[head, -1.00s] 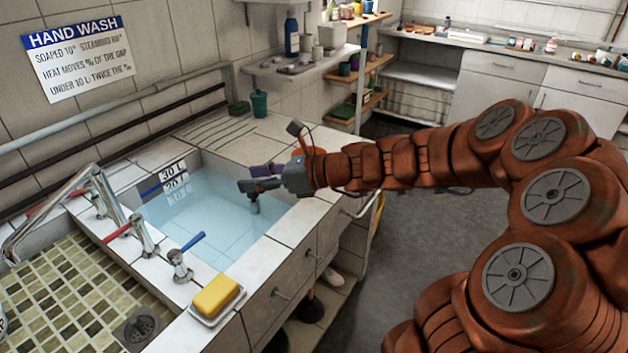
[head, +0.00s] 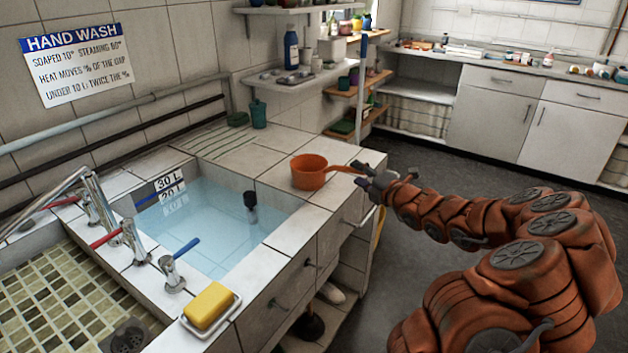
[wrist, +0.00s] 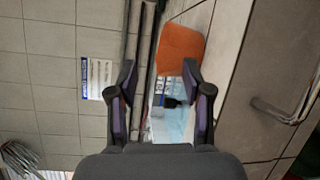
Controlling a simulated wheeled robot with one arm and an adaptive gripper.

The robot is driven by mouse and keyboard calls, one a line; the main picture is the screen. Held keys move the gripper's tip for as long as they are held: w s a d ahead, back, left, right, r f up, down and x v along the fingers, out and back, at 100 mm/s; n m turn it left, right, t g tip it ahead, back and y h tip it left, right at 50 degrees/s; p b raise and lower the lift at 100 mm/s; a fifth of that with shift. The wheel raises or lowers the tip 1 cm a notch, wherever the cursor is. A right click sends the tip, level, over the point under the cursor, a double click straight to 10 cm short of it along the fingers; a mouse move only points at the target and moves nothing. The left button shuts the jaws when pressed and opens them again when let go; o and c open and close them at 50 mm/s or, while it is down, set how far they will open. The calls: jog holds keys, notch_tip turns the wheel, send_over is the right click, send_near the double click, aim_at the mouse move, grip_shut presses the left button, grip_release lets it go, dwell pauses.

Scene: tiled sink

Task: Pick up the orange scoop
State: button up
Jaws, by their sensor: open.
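The orange scoop (head: 309,172) sits upright on the tiled counter, at the far right corner of the water basin. Its handle points right, toward my gripper (head: 366,178). My gripper is open and empty, just right of the scoop, with its fingers close to the handle's end. I cannot tell whether they touch it. In the wrist view, the orange scoop (wrist: 181,48) shows beyond the open fingertips of my gripper (wrist: 163,78), up and to the right. The handle is not clear there.
The water-filled basin (head: 210,228) lies left of the scoop, with a dark object (head: 250,203) standing in it. A yellow sponge (head: 209,305) rests on a dish at the front. Taps (head: 133,240) line the basin's left side. A green cup (head: 258,114) stands behind. Open floor lies right.

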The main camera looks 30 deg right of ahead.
aim_at(351, 172)
jog(key=w, duration=0.2)
jog(key=w+f, duration=0.1)
jog(key=w, duration=0.1)
jog(key=shift+a+f, duration=0.1)
jog(key=shift+a, duration=0.15)
jog(key=shift+w, duration=0.65)
grip_shut()
